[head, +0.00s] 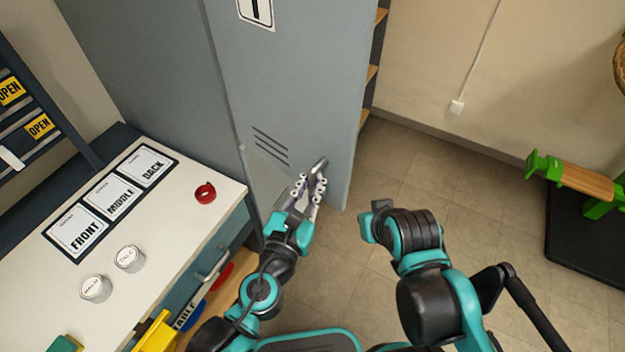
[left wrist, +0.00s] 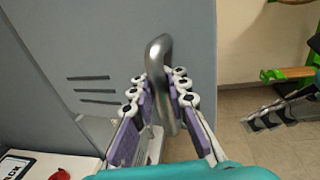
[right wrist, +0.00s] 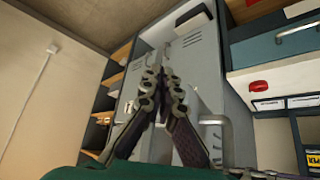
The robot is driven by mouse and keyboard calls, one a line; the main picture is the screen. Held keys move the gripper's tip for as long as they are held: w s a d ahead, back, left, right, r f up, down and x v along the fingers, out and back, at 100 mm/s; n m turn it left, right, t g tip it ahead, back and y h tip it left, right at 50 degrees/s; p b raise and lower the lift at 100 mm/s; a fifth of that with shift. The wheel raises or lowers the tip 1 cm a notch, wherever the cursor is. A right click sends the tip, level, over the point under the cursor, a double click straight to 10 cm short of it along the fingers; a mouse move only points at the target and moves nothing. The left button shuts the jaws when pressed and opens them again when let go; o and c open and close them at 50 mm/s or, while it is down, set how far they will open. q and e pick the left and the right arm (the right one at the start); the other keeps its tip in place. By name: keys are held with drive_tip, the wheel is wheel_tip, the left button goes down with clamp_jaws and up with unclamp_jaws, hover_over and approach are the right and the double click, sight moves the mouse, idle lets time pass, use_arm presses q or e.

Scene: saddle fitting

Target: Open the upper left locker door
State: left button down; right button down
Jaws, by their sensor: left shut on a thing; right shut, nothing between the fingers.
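The grey locker door (head: 285,75) shows a number sign at its top and several vent slots. Its metal bar handle (head: 319,164) is low near the right edge. My left gripper (head: 309,184) is shut on this handle; in the left wrist view the curved handle (left wrist: 158,52) stands between the fingers (left wrist: 162,92). I cannot tell whether the door is ajar. My right gripper is shut and empty; its fingertips show in the right wrist view (right wrist: 161,82), in front of a grey locker front (right wrist: 205,60) and apart from it.
Open wooden shelves (head: 371,73) are beyond the door. A green stand with a wooden beam (head: 588,181) is at right. Tiled floor (head: 430,170) between is clear.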

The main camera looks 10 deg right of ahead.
use_arm(q)
drive_tip(key=c, duration=1.5)
unclamp_jaws()
drive_tip(key=shift+r, duration=0.1)
